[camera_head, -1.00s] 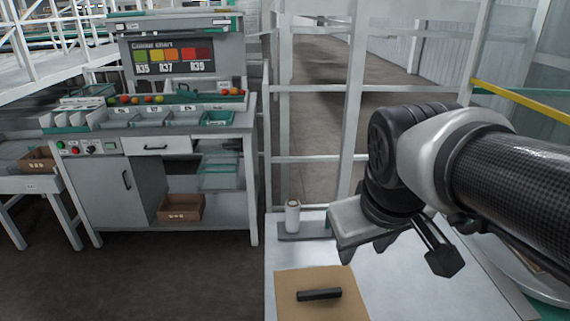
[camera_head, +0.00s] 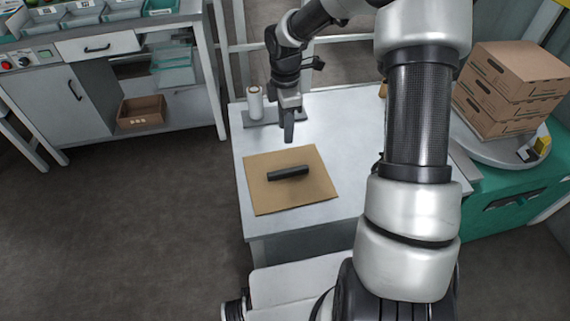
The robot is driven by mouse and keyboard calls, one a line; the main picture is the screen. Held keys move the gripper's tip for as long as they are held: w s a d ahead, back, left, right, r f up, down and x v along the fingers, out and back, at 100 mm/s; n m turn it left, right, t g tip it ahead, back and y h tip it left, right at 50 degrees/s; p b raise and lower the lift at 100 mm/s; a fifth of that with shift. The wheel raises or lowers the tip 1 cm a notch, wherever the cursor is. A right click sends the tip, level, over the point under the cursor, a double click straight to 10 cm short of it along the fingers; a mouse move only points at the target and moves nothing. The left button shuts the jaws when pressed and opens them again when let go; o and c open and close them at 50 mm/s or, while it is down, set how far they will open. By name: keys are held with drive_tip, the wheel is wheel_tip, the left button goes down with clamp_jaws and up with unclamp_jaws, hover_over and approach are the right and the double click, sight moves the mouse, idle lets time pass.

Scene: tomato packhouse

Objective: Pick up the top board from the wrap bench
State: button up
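A flat brown board (camera_head: 285,195) lies on the light grey wrap bench (camera_head: 345,135), near its left front part. A black bar-shaped handle (camera_head: 288,172) sits across the middle of the board. I see only one brown sheet, and cannot tell whether others lie under it. My gripper (camera_head: 288,137) points down above the bench, just behind the board's far edge as seen here, apart from the handle. Its fingers overlap in this view, so their opening does not show.
A white roll (camera_head: 255,101) stands on a grey base at the bench's back left. Stacked brown boxes (camera_head: 510,88) stand on a round plate at the right, over a green cabinet. A grading bench (camera_head: 135,68) stands at the left. Grey floor lies open at the lower left.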

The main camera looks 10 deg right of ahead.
drive_tip(key=b, duration=0.3)
hover_over(287, 170)
drive_tip(key=f, duration=1.2)
drive_tip(key=shift+w+a+f, duration=0.2)
drive_tip(key=f, duration=0.1)
drive_tip(key=f+b, duration=0.1)
drive_tip(key=f, duration=0.3)
drive_tip(key=shift+s+d+f+b, duration=0.15)
drive_tip(key=shift+s+b, duration=0.1)
drive_tip(key=shift+b, duration=0.1)
clamp_jaws()
